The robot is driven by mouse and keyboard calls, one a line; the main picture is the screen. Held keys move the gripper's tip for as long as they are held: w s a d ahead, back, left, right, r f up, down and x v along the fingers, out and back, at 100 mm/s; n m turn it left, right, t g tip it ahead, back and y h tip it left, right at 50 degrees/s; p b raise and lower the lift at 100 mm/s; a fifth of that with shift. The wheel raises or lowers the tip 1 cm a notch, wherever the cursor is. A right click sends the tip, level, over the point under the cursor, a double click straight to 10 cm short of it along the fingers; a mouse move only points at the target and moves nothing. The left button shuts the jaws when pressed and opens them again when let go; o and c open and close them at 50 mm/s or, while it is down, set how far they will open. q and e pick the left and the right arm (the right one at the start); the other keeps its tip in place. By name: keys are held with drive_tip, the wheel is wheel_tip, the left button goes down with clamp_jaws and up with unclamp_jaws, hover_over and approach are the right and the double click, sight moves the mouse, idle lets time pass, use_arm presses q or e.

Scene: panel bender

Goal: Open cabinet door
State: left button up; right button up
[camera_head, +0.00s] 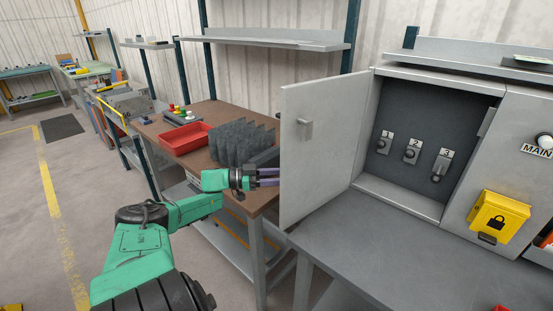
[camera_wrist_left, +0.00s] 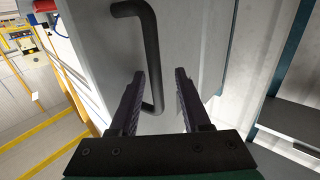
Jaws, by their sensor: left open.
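The grey cabinet door (camera_head: 318,165) stands swung wide open to the left of the cabinet (camera_head: 440,85), its inner face with a small latch piece (camera_head: 305,129) toward me. My left gripper (camera_head: 279,177) is at the door's free edge, its fingertips partly hidden behind the door. In the left wrist view, a dark bar handle (camera_wrist_left: 150,40) is fixed to a pale panel. The open left gripper (camera_wrist_left: 159,73) has one finger on each side of the handle's lower part. I cannot tell whether either finger touches it. My right gripper is not in view.
Inside the cabinet are numbered switches (camera_head: 412,150). A yellow lock box (camera_head: 498,217) is on the panel to the right. A grey table (camera_head: 400,262) stands below. Left is a brown workbench (camera_head: 160,127) with a red bin (camera_head: 187,137) and dark upright panels (camera_head: 240,142).

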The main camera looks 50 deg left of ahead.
use_arm(q)
drive_tip(key=b+v, duration=0.1)
drive_tip(key=v, duration=1.3)
drive_tip(key=shift+a+b, duration=0.15)
drive_tip(key=shift+b, duration=0.25)
drive_tip(key=shift+s, duration=0.15)
